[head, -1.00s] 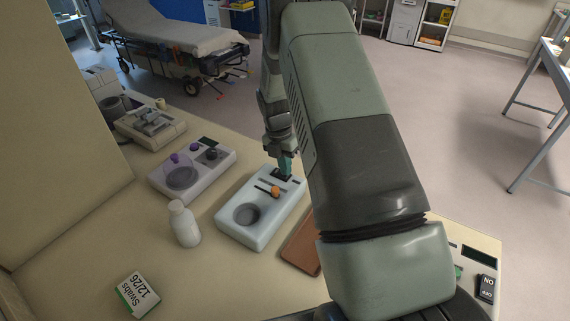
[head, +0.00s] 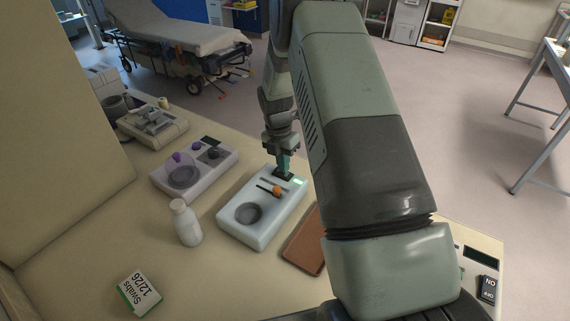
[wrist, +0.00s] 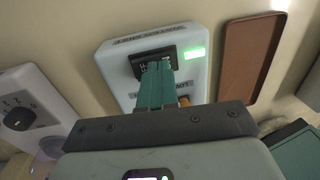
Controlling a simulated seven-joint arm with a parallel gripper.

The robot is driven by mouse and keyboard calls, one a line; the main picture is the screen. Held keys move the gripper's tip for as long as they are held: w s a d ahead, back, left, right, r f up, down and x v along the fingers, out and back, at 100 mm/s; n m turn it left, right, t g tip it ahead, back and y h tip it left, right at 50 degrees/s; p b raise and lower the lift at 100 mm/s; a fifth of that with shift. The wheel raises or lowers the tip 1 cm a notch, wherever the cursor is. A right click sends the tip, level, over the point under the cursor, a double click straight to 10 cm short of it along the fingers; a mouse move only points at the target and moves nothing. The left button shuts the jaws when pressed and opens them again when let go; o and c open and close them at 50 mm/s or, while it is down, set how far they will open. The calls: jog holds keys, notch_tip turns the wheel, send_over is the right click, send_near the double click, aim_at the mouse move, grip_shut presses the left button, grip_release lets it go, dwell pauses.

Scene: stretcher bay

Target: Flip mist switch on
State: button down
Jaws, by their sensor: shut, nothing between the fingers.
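The white device (head: 240,228) stands on the beige counter, with a round grey dish and an orange knob (head: 276,190) on a slot. At its far end is a black switch plate (wrist: 150,53).
A similar device with purple knobs (head: 172,184) stands to the left, with a white bottle (head: 186,224) in front. A brown tray (head: 303,248) lies close on the right. A swabs box (head: 139,293) is at the near left. Open counter lies between the box and devices.

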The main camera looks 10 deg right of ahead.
jog(key=shift+r, duration=0.1)
notch_tip(320, 180, up, 14)
jog(key=s+d, duration=0.1)
jog(key=shift+s+d, duration=0.3)
dwell(0.3)
notch_tip(320, 180, up, 11)
jog(key=m+t, duration=0.2)
jog(key=m, duration=0.4)
send_over(289, 175)
jog(key=s+a, duration=0.1)
jog(key=s, duration=0.5)
jog(key=s+a+r+m+t, duration=0.1)
jog(key=s+r+m, duration=0.6)
jog(key=s+r, duration=0.1)
jog(key=s+a+r+m+t, duration=0.1)
jog(key=s+r+m+t, duration=0.2)
jog(key=s+m, duration=1)
jog(key=shift+s+a+m+y, duration=0.3)
jog(key=shift+s+a+y, duration=0.1)
jog(key=shift+s, duration=1.7)
jog(key=shift+r, duration=0.1)
